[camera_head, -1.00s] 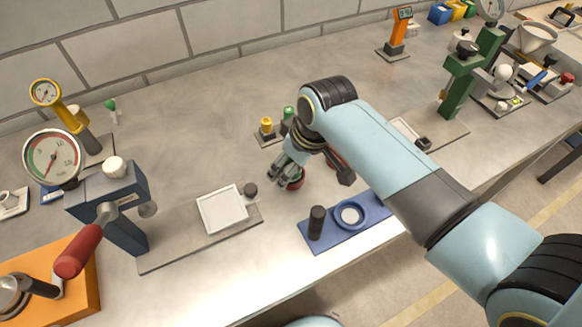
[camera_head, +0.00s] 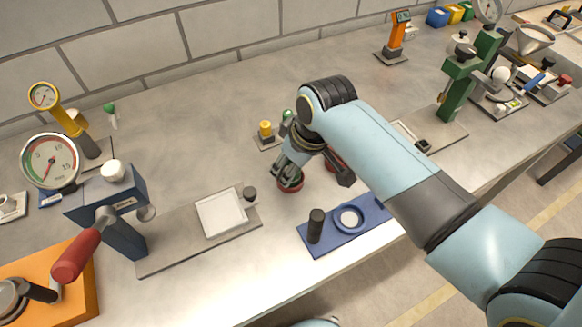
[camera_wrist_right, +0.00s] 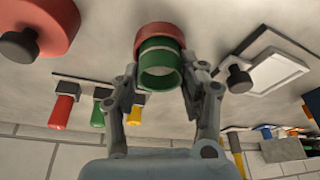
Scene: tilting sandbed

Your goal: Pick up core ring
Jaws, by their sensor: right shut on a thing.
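The core ring appears to be the hollow green piece (camera_wrist_right: 160,66) with a red band (camera_wrist_right: 160,34) at its far end. It sits between the two fingers of my right gripper (camera_wrist_right: 160,75) in the right wrist view. The fingers are shut on its sides. In the head view my right gripper (camera_head: 288,175) points down at the bench. The red band (camera_head: 290,186) shows below the fingertips, and the fingers hide most of the ring. I cannot tell whether it touches the bench. My left gripper is not in view.
A blue fixture (camera_head: 330,240) with a black post and round seat stands at the front. A white-topped plate (camera_head: 220,212) lies left of it. A yellow-capped piece (camera_head: 265,130) stands behind my gripper. A red round piece (camera_wrist_right: 40,25) with a dark knob is close by.

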